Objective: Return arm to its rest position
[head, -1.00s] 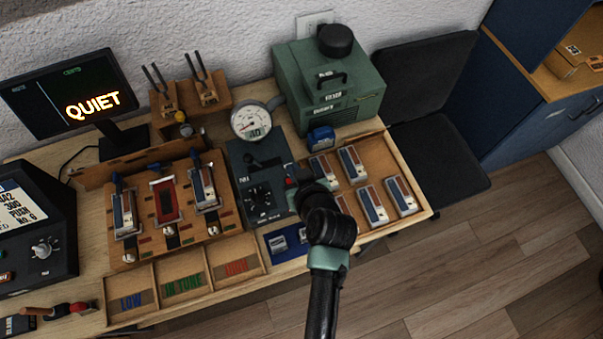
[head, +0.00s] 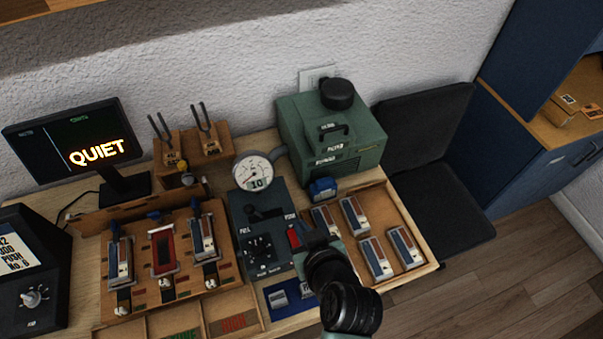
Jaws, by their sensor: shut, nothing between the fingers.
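My gripper (head: 308,238) shows at the end of my arm, to the right of the dark control box (head: 262,240) with the pull and push labels. Its fingers are small and partly hidden by my wrist, and I see nothing held in them. A red part (head: 294,237) shows right beside the gripper; I cannot tell whether they touch. My wrist covers part of the wooden tray (head: 432,267) on the right and part of the blue holder (head: 275,298) in front.
A round gauge (head: 253,171) and a green machine (head: 335,130) stand behind. A wooden rack (head: 140,245) with several blue and red modules is left, near a screen reading QUIET (head: 75,135). A dark chair (head: 440,200) and blue cabinet (head: 530,120) are right. Open floor lies lower right.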

